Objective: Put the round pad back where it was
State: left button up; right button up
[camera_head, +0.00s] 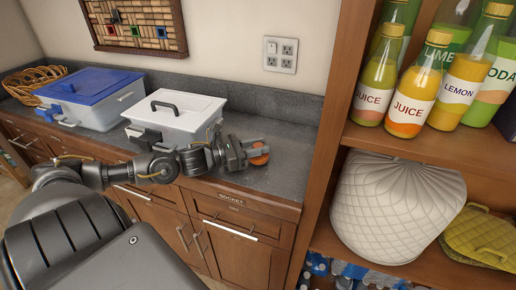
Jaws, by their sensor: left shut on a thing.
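My left arm reaches over the grey counter (285,175) from the left. Its gripper (256,152) is shut on a small round orange-brown pad (260,159), just above or at the counter top near its right part. The fingers cover part of the pad, and I cannot tell whether it touches the counter. My right gripper is not in view.
A white lidded box (178,116) and a blue-lidded box (88,92) stand on the counter, with a wicker basket (30,82) at far left. At right, a wooden shelf (400,148) holds juice bottles (411,95) above and a white quilted cover (395,205) and yellow-green quilted item (482,238) below.

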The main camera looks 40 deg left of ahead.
pick_arm(q)
jog(key=shift+f, duration=0.75)
jog(key=o, duration=0.9)
jog(key=shift+r, duration=0.1)
jog(key=shift+o, duration=0.2)
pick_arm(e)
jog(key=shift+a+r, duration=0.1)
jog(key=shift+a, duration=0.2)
